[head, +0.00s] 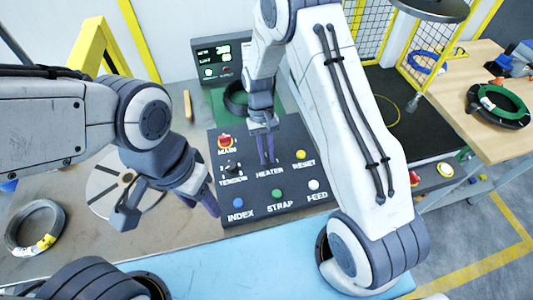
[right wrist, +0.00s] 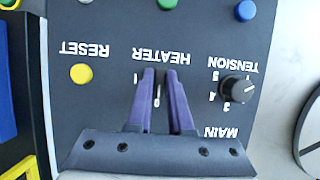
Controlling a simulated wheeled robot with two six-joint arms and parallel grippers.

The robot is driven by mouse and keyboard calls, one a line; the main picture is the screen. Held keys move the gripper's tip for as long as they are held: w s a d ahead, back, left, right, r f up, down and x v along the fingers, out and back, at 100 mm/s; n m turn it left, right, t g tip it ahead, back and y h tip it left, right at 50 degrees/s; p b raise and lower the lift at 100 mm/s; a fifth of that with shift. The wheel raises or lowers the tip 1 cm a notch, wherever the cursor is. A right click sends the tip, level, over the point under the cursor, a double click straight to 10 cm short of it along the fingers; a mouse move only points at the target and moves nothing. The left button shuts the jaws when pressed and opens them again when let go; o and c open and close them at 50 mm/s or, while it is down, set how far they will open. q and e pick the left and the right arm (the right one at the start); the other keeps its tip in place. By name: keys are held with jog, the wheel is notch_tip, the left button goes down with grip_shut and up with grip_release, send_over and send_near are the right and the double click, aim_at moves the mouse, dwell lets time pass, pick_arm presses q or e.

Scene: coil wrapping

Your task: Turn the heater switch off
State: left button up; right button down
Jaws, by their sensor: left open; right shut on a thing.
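The dark control panel (head: 243,188) carries the HEATER label (head: 270,173), and the label also shows in the right wrist view (right wrist: 161,57). My right gripper (head: 267,158) points down at the panel just above this label. In the right wrist view its purple fingers (right wrist: 162,75) are closed in at the heater position, shut on the heater switch. The switch itself is mostly hidden by the fingers, so its setting cannot be told. My left gripper (head: 168,208) is open and empty, left of the panel, over the round plate's right side.
The yellow RESET button (right wrist: 81,73) and the black TENSION knob (right wrist: 238,90) flank the fingers. The red MAIN switch (head: 225,141) and INDEX, STRAP and FEED buttons are also on the panel. A wire coil (head: 20,243) lies at left; a green-black coil (head: 512,118) lies on the wooden table.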

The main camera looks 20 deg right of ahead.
jog(key=c, duration=0.8)
grip_release()
jog(key=shift+w+r, duration=0.1)
jog(key=b+v, duration=0.2)
jog(key=v, duration=0.8)
jog(key=shift+r, duration=0.2)
jog(key=shift+a, duration=0.1)
